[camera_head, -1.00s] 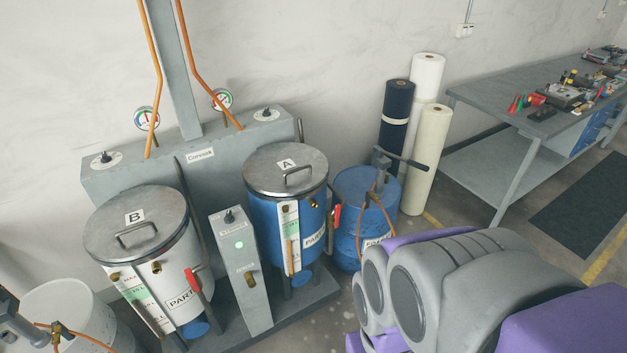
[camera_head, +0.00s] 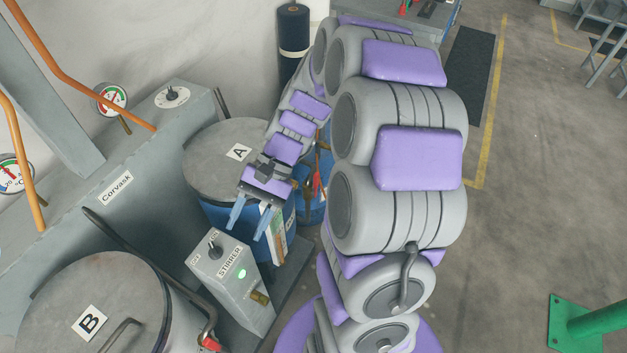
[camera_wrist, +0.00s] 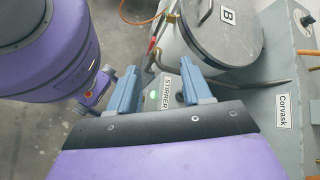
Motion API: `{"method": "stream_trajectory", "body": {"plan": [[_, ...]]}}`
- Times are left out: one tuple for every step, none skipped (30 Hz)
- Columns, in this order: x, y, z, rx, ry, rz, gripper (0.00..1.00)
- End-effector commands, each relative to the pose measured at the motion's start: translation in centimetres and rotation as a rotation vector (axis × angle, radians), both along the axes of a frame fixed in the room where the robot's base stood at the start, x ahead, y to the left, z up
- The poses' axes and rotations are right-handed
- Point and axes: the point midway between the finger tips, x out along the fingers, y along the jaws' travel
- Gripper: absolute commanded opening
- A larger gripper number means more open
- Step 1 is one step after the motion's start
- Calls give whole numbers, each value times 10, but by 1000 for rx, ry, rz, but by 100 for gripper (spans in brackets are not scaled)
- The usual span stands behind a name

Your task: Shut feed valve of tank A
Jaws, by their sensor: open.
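Tank A (camera_head: 196,168) is a blue tank with a grey lid, left of my arm in the head view. A red-handled valve (camera_head: 316,183) shows on its right side, partly hidden behind my wrist; its exact setting cannot be told. My gripper (camera_head: 248,222) is open and empty, its two blue fingers over the front of tank A, apart from the red handle. In the wrist view my gripper (camera_wrist: 158,78) points toward the stirrer box (camera_wrist: 170,92); tank A is not seen there.
Tank B (camera_head: 60,290) stands at lower left, with a red lever (camera_wrist: 153,45) in the wrist view. The stirrer box (camera_head: 232,282) with a green light stands close below my fingers. The Corvask panel (camera_head: 150,150) is behind.

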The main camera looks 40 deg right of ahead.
Motion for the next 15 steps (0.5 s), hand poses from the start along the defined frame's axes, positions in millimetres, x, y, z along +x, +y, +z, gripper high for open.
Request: {"method": "stream_trajectory", "body": {"plan": [[12, -10, -7, 43, 20, -59, 49], [19, -15, -11, 70, 34, -93, 49], [28, -22, -15, 103, 47, -138, 49], [35, -28, -19, 127, 58, -173, 49], [41, -34, -23, 153, 69, -209, 49], [50, -43, -28, 184, 79, -255, 49], [56, -50, -33, 210, 89, -291, 49], [62, -57, -37, 236, 99, -327, 49], [69, -66, -43, 268, 110, -374, 49], [74, -73, -48, 293, 119, -411, 49], [79, -81, -53, 316, 127, -447, 49], [85, -93, -60, 346, 136, -496, 49], [89, -103, -66, 371, 143, -534, 49], [93, -113, -72, 394, 149, -571, 49], [97, -126, -80, 426, 155, -623, 49]]}}
